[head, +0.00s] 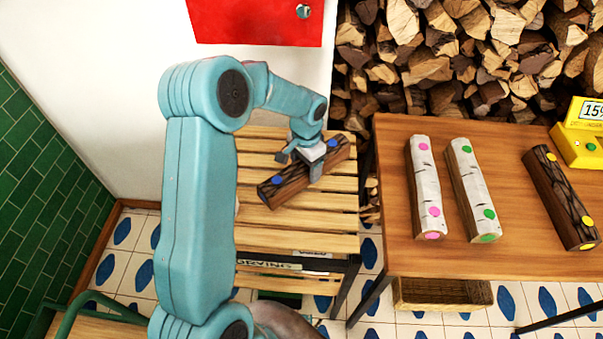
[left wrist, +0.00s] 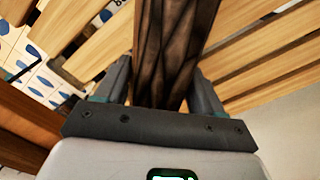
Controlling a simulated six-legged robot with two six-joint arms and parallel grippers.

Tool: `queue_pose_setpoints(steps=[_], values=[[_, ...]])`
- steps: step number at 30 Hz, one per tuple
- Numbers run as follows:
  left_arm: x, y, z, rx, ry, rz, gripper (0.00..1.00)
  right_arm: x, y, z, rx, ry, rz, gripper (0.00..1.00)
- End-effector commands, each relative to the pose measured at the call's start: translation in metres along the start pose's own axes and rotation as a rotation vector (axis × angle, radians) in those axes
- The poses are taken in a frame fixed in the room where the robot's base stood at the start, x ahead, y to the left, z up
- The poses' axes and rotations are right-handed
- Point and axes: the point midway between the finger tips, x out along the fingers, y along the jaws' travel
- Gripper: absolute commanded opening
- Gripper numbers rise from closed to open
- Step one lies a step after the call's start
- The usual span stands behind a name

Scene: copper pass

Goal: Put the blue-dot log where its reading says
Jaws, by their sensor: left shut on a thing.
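The blue-dot log (head: 291,188) has dark bark and a blue dot near each end. It lies at a slant on or just over the slatted wooden rack (head: 262,145); I cannot tell whether it touches the slats. My left gripper (head: 311,166) is shut around its middle from above. In the left wrist view the dark log (left wrist: 178,45) runs between the two fingers of the left gripper (left wrist: 160,88). The yellow meter (head: 578,150) stands at the right edge of the head view; its display starts with 15 and the rest is cut off. My right gripper is out of view.
The brown table (head: 390,190) holds a pink-dot pale log (head: 423,175), a green-dot pale log (head: 470,185) and a yellow-dot dark log (head: 560,195). Rack labels (head: 268,265) are hard to read. A red cabinet (head: 255,20) hangs behind.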

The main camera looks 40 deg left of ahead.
Motion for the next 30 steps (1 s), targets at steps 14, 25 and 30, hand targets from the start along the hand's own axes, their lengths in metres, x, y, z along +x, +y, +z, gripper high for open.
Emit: queue_pose_setpoints(steps=[14,25,30], values=[[0.037,-0.004,-0.001,0.0,0.002,-0.001,0.05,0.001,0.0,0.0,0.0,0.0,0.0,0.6],[0.04,-0.004,-0.001,0.0,0.0,0.0,0.94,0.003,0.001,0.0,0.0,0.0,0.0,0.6],[0.04,-0.004,-0.001,0.0,0.0,0.0,0.94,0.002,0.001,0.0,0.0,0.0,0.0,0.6]])
